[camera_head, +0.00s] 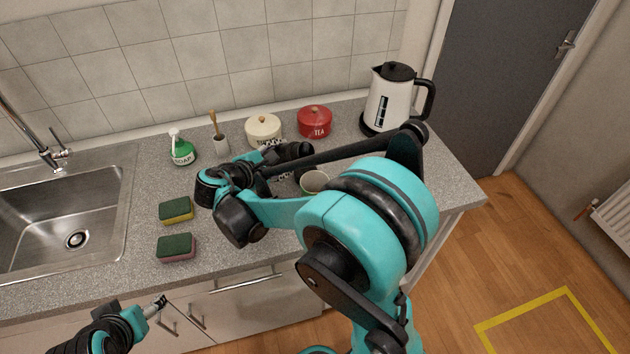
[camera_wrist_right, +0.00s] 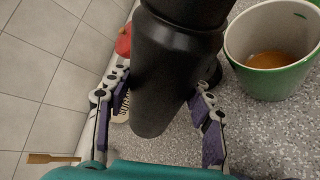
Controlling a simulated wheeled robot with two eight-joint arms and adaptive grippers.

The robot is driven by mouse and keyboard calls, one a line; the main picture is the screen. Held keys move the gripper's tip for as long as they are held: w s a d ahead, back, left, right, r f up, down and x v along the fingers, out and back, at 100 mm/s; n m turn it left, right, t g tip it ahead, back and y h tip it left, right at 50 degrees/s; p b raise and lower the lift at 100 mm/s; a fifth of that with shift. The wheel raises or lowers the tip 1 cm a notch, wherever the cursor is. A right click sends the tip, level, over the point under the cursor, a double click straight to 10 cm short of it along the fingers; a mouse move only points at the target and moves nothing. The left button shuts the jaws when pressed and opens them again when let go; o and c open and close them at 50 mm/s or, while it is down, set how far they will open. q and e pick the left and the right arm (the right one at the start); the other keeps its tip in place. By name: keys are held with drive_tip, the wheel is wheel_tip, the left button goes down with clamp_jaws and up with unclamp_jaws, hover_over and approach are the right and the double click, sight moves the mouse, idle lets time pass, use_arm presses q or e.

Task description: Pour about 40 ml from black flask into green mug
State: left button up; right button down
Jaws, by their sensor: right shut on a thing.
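The black flask (camera_wrist_right: 178,65) is between the two fingers of my right gripper (camera_wrist_right: 160,105) in the right wrist view, and the gripper is shut on it. The flask's upper end runs out of that picture, so its mouth is hidden. In the head view the flask is mostly covered by my right arm. The green mug (camera_wrist_right: 272,84) stands on the counter beside the flask, white above and green below, with some orange-brown liquid inside. The mug also shows in the head view (camera_head: 315,181), partly behind my arm. My left gripper (camera_head: 158,304) is low in front of the cabinets, its fingers too small to judge.
Two sponges (camera_head: 176,210) (camera_head: 176,247) lie near the sink (camera_head: 70,225). The counter's right end is clear.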

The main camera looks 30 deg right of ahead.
sight(279, 153)
idle(0.3)
drive_tip(key=shift+s+d+r+n+g+p, duration=0.1)
drive_tip(key=shift+s+r+n+g+p, duration=0.15)
drive_tip(key=shift+r+n+g+p, duration=0.1)
drive_tip(key=shift+s+d+r+n+g+p, duration=0.1)
drive_tip(key=shift+s+r+n+g+p, duration=0.1)
drive_tip(key=shift+r+p, duration=0.3)
drive_tip(key=shift+s+d+r+n+g+p, duration=0.15)
drive_tip(key=shift+r+p, duration=0.25)
drive_tip(key=shift+r, duration=0.2)
drive_tip(key=shift+n+g+h, duration=0.5)
drive_tip(key=shift+n+g, duration=0.5)
drive_tip(key=shift+n, duration=0.2)
drive_tip(key=shift+s+d+n+g+h+b, duration=0.15)
drive_tip(key=shift+n+g+h+b, duration=0.15)
drive_tip(key=shift+n+g+b, duration=0.25)
drive_tip(key=shift+s+n+g+h+b, duration=0.1)
drive_tip(key=shift+n+g+h+b, duration=0.2)
drive_tip(key=shift+n, duration=0.35)
